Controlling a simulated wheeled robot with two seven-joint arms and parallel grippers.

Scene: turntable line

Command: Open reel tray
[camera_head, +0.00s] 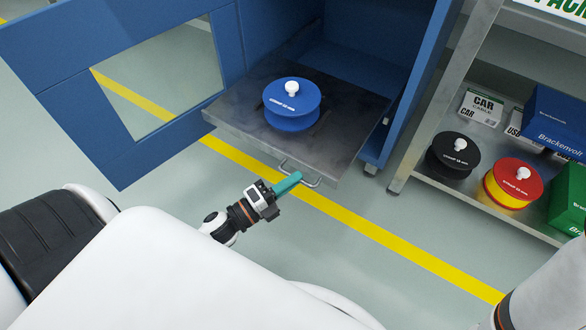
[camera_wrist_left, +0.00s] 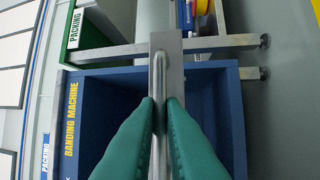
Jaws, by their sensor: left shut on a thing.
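The reel tray (camera_head: 240,120) is a grey metal plate that sticks out of the blue cabinet (camera_head: 375,40). A blue reel (camera_head: 291,110) with a white knob stands on it. A metal bar handle (camera_head: 302,175) is on its front edge. My left gripper (camera_head: 288,183) has teal fingers and is shut on the handle. In the left wrist view, the teal fingers (camera_wrist_left: 160,125) press on both sides of the handle bar (camera_wrist_left: 158,75). My right gripper is not in view; only part of my right arm shows at the lower right of the head view.
The cabinet's blue door (camera_head: 120,80) with a window stands open at the left. A metal shelf (camera_head: 500,225) at the right holds a black reel (camera_head: 453,157), a red and yellow reel (camera_head: 512,184) and several boxes. Floor with a yellow line (camera_head: 380,236) lies clear in front.

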